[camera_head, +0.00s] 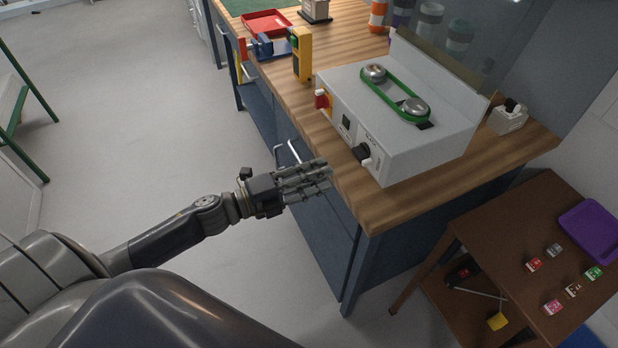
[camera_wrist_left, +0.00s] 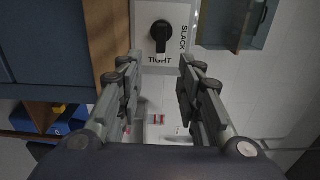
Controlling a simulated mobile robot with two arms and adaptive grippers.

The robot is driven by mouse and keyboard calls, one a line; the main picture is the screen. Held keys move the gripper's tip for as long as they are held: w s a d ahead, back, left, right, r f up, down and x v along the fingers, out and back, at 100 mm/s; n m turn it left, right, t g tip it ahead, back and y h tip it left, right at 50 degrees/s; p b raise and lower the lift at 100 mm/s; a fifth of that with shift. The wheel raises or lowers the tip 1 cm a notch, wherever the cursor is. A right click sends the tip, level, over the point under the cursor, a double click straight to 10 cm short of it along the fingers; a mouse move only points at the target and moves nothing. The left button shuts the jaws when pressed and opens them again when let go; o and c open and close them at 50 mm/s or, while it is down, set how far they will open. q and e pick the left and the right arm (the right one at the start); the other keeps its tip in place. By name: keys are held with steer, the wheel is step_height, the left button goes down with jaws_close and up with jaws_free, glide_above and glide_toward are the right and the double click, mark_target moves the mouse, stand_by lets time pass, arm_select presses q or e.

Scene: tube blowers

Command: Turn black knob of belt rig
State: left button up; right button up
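The belt rig (camera_head: 400,150) is a white box on the wooden bench, with a green belt (camera_head: 392,92) looped around two metal pulleys on top. Its black knob (camera_head: 361,152) is on the front panel near the right corner. My right gripper is not in view.
A red switch (camera_head: 322,99) sticks out at the panel's left end, and a white lever (camera_head: 371,163) is by the knob. A yellow device (camera_head: 302,54) stands left of the rig. A brown table (camera_head: 500,235) is at the lower right.

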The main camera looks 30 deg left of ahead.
arm_select(q)
steer(key=shift+v, duration=0.9)
steer(key=s+a+f+n+y, duration=0.1)
steer(key=a+f+n+y, duration=0.4)
steer(key=f, duration=0.6)
steer(key=a+f+n+y, duration=0.3)
steer(key=a+f+n, duration=0.25)
steer(key=f, duration=0.55)
steer(key=s+a+f+n+g+y, duration=0.15)
steer(key=s+f+n+g, duration=0.35)
steer(key=f, duration=0.6)
steer(key=s+d+f+n+g+y, duration=0.2)
steer(key=s+d+f+n+g, duration=0.15)
steer(key=s+f, duration=1.05)
steer(key=s+d+f+n+g, duration=0.2)
steer(key=s+d+f, duration=0.1)
steer(key=s, duration=0.7)
steer(key=s+d+f+n+g, duration=0.2)
steer(key=s+d+f, duration=0.2)
steer(key=s, duration=0.6)
steer(key=shift+d+f+g, duration=0.2)
steer(key=shift+f+g, duration=0.15)
steer(key=shift+f, duration=0.25)
